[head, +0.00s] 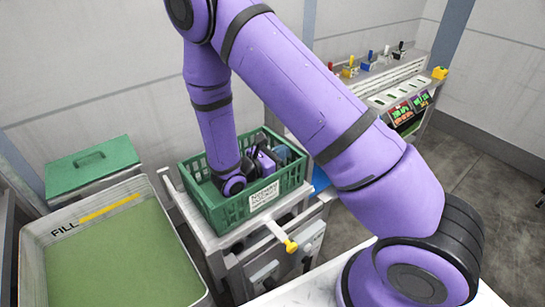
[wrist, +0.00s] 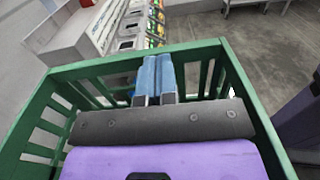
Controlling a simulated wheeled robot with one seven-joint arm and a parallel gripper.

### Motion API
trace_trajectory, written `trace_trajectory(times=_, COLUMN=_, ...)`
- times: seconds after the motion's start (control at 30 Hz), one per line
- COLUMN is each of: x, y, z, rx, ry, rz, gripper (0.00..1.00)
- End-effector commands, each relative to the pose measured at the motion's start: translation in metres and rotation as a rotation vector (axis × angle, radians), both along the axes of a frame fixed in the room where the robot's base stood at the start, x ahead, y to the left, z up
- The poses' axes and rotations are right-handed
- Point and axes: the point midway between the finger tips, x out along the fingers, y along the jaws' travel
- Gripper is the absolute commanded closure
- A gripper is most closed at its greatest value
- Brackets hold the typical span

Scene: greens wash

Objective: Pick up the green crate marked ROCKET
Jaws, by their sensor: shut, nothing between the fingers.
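A green slatted crate (head: 215,208) sits on a grey stand, with a white label (head: 264,195) on its front whose print is too small to read surely. My arm reaches down over the crate, and my gripper (head: 284,154) appears within its rim, toward the right end. In the wrist view, the crate's green rim (wrist: 100,66) surrounds the view of my gripper (wrist: 156,72). Its blue fingers are together with nothing between them, pointing toward the far wall. My wrist hides most of the crate's inside, so its contents cannot be told.
A tank of green liquid marked FILL (head: 115,255) stands at left, with a green-lidded box (head: 92,165) behind it. The stand (head: 225,240) has a yellow-tipped lever (head: 290,246) in front. A bench with small displays (head: 400,95) is at back right.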

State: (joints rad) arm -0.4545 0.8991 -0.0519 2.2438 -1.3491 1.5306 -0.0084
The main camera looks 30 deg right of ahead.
Motion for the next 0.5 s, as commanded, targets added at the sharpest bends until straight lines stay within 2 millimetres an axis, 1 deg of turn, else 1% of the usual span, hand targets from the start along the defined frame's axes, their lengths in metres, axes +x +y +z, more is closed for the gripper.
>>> trace_trajectory(times=0.2, x=0.000, y=0.001, z=0.000, rx=0.000, ry=0.000, rz=0.000, gripper=1.00)
trace_trajectory(times=0.33, x=0.000, y=0.009, z=0.000, rx=0.000, ry=-0.001, rz=-0.002, gripper=1.00)
trace_trajectory(times=0.5, x=0.000, y=0.008, z=0.026, rx=0.002, ry=-0.004, rz=-0.003, gripper=1.00)
